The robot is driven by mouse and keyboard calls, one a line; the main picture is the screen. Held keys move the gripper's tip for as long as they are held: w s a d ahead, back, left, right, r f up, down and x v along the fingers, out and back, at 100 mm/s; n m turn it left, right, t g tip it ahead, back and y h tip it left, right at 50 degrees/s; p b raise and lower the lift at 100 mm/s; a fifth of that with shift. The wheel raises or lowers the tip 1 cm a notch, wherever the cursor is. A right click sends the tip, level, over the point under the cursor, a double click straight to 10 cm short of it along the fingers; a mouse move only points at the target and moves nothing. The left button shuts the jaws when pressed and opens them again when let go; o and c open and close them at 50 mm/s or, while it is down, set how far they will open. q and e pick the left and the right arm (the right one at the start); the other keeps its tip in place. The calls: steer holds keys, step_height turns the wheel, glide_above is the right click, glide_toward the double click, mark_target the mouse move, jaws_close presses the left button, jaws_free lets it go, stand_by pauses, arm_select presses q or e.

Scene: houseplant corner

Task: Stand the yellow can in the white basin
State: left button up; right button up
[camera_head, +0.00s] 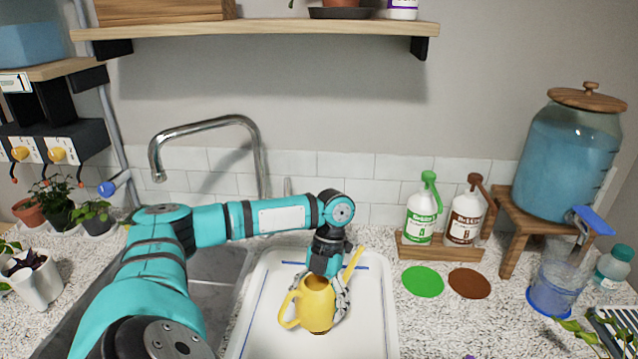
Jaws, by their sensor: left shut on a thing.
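The yellow can (314,308) is upright, with its handle to the left and its spout rising to the right. It is within the outline of the white basin (262,335), low over or on its floor; I cannot tell whether it touches. My left gripper (326,285) reaches down from above and is shut on the can. Its fingers are partly hidden by the can. The basin has blue lines near its rim, and its front edge runs out of the picture. My right gripper is not in view.
A grey sink (205,306) with a tall tap (258,160) lies left of the basin. A shelf (260,29) hangs above.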

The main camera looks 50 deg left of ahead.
mark_target(319, 280)
arm_select(q)
steer(key=w+a, duration=0.4)
steer(key=a, duration=0.1)
steer(key=shift+w+f, duration=0.3)
steer(key=shift+w, duration=0.05)
steer(key=shift+f+p, duration=0.55)
steer(key=shift+f, duration=1.25)
steer(key=o, duration=1)
steer(key=shift+f, duration=0.1)
steer(key=shift+c, duration=0.2)
steer(key=v, duration=1.2)
steer(key=shift+r+b, duration=0.2)
steer(key=shift+b, duration=0.2)
